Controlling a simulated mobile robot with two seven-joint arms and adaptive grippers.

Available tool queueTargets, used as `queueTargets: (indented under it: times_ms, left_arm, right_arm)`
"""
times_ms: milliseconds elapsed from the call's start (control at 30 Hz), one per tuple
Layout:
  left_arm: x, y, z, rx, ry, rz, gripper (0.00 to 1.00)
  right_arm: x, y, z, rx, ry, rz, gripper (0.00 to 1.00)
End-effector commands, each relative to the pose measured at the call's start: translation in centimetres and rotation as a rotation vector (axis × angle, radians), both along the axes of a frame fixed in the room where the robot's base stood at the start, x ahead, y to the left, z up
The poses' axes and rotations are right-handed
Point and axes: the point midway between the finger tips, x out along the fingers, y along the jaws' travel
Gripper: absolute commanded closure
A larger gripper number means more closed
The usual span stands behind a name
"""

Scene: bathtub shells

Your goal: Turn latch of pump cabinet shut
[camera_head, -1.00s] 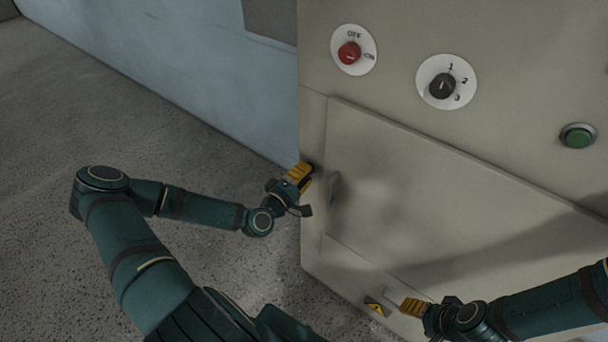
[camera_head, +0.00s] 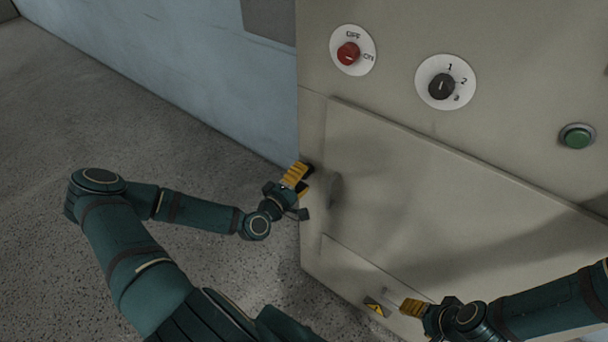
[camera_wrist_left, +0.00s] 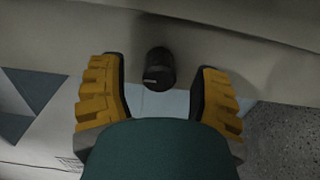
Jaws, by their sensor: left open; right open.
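The pump cabinet (camera_head: 480,110) is beige, with a flat door panel (camera_head: 410,190) on its front. In the left wrist view a short dark knob (camera_wrist_left: 158,79) with a pale line on its end stands between my left fingers, apparently the latch. A gap shows on both sides of it. My left gripper (camera_head: 305,179) is open at the door's left edge in the head view, where its fingers and shadow hide the latch. My right gripper (camera_head: 411,307) is in front of the lower part of the cabinet; its finger gap is not clear.
A red OFF/ON switch (camera_head: 348,54), a dark numbered dial (camera_head: 441,87) and a green button (camera_head: 577,137) sit above the door. Open floor (camera_head: 90,120) lies to the left, beside a pale blue wall (camera_head: 190,70).

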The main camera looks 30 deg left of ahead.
Motion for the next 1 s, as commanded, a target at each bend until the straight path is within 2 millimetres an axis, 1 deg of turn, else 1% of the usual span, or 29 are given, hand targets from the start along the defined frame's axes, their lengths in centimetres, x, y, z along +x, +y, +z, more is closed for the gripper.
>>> queueTargets:
  times_ms: [300,400,500,600,700,1000]
  left_arm:
    - [-6.3,0.6,0.0,-0.001,0.003,0.003,0.37]
    - [-8.1,0.7,0.0,-0.002,0.003,0.003,0.37]
    - [-9.5,0.8,0.0,-0.001,0.003,0.002,0.37]
    - [-10.3,0.9,0.0,-0.001,0.001,0.001,0.37]
    - [-10.8,0.9,0.0,-0.002,0.001,0.001,0.37]
    - [-10.9,0.8,0.0,-0.002,0.0,0.0,0.37]
  right_arm:
    - [0.0,0.0,0.0,0.0,0.0,0.0,0.39]
    - [0.0,0.0,0.0,0.0,0.0,0.0,0.39]
    - [0.0,0.0,0.0,0.0,0.0,0.0,0.39]
    - [0.0,0.0,0.0,0.0,0.0,0.0,0.39]
    - [0.0,0.0,0.0,0.0,0.0,0.0,0.39]
    - [0.0,0.0,0.0,0.0,0.0,0.0,0.39]
